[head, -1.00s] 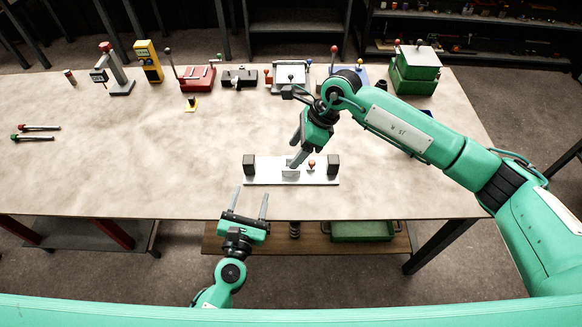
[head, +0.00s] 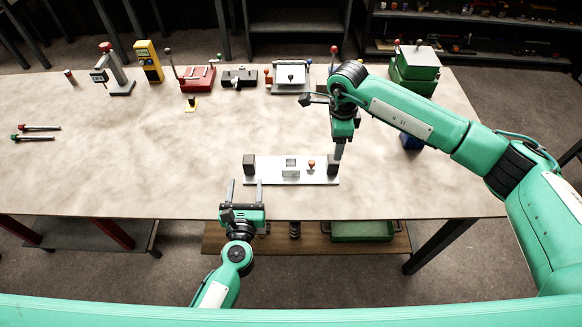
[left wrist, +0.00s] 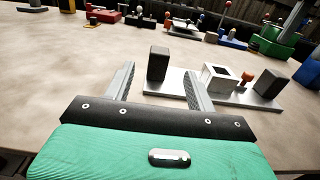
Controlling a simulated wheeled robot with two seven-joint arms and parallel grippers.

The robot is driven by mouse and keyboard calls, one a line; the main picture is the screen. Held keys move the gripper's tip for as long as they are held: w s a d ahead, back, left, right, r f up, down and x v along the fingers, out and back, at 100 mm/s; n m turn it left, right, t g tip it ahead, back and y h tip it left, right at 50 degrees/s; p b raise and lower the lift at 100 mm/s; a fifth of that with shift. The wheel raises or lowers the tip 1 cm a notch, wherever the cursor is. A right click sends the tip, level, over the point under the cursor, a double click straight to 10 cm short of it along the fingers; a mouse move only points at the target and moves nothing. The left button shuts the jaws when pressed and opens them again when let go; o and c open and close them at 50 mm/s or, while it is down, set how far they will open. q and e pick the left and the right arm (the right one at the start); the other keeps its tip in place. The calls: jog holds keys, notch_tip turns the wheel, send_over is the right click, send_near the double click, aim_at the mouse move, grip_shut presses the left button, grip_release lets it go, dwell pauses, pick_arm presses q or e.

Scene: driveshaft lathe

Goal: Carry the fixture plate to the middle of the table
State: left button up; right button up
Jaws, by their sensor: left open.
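The fixture plate (head: 306,178) is a silver plate near the table's front edge, with a dark block at each end, a small pale block in the middle and an orange-topped knob. It also shows in the left wrist view (left wrist: 233,96). My left gripper (head: 246,184) is open at the table's front edge, just in front of the plate's left end. In the left wrist view its fingers (left wrist: 156,84) appear either side of the left dark block (left wrist: 158,63), which stands ahead of them. My right gripper (head: 338,152) points down at the plate's right dark block (head: 333,165); its finger gap is hidden.
The brown table (head: 130,160) is clear left of the plate. Along its back stand a yellow device (head: 149,61), a red fixture (head: 197,77), a white-topped fixture (head: 290,76) and green boxes (head: 415,68). Two thin tools (head: 36,133) lie at the left.

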aim_at(248, 165)
pick_arm(q)
jog(key=w, duration=1)
pick_arm(e)
notch_tip(248, 165, down, 10)
jog(key=shift+r, duration=0.1)
pick_arm(q)
jog(key=shift+c, duration=0.3)
pick_arm(e)
jog(key=shift+c, duration=0.2)
pick_arm(q)
jog(key=c, duration=1.1)
pick_arm(e)
jog(key=c, duration=1.1)
pick_arm(q)
grip_shut()
pick_arm(e)
grip_shut()
